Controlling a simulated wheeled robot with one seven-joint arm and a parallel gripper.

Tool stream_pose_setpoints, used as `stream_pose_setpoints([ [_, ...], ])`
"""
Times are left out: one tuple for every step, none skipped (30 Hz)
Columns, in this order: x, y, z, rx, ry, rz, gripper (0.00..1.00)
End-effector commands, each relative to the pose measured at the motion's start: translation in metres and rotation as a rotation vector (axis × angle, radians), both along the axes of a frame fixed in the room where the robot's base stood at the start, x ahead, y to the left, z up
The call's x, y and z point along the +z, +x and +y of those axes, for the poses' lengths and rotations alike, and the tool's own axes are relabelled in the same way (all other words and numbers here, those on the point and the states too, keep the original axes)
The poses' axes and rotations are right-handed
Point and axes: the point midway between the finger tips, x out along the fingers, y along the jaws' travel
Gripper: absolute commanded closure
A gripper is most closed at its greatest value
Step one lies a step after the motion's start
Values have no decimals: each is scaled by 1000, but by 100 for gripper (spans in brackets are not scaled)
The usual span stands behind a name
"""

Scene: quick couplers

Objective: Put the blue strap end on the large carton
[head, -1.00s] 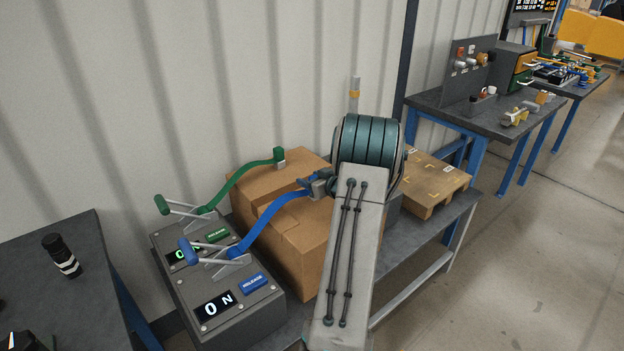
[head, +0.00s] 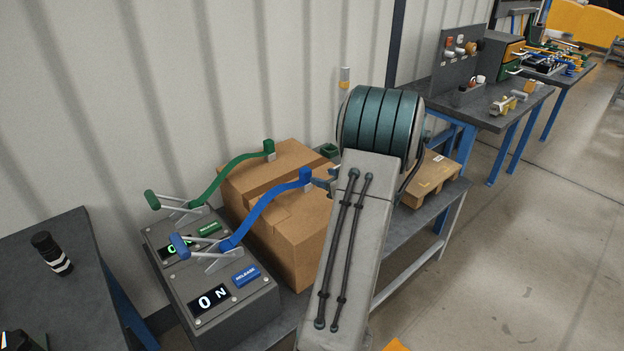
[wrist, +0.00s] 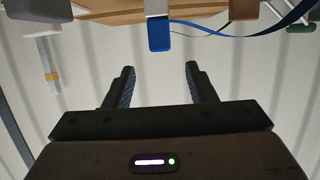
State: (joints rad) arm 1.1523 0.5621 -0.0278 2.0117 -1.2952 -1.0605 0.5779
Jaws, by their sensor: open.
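The blue strap end (head: 306,176) is a blue block with a metal clip, at the upper side of the large carton (head: 290,240). Its blue strap runs down left to the blue-handled ratchet. In the wrist view the blue strap end (wrist: 159,32) shows with its metal part overlapping the carton edge (wrist: 110,16); I cannot tell whether it is fastened there. My gripper (wrist: 159,80) is open, with nothing between its fingers, and apart from the strap end, which lies ahead of them. In the head view my arm hides most of the gripper.
A green strap (head: 230,170) runs to a green end (head: 268,148) at the carton's far side. The ratchet console (head: 220,310) stands at front left. A dark table (head: 60,255) is at far left.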

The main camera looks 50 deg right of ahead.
Motion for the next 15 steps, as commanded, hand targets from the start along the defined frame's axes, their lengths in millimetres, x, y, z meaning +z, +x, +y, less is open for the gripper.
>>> stream_pose_setpoints([
  [1,-2,0,-1,0,-1,49],
  [1,-3,0,0,0,-1,49],
  [2,-4,0,0,0,-1,49],
  [2,-4,1,0,0,-1,49],
  [2,-4,1,0,0,-1,49],
  [3,-2,1,-1,-3,1,49],
  [4,0,3,-4,-8,5,49],
  [6,3,4,-8,-15,11,49],
  [10,9,8,-18,-27,22,49],
  [14,15,11,-28,-43,35,49],
  [19,22,16,-40,-58,49,49],
  [26,31,23,-60,-81,72,49],
  [32,39,30,-78,-99,93,49],
  [38,46,38,-98,-117,116,49],
  [47,54,51,-125,-136,147,49],
])
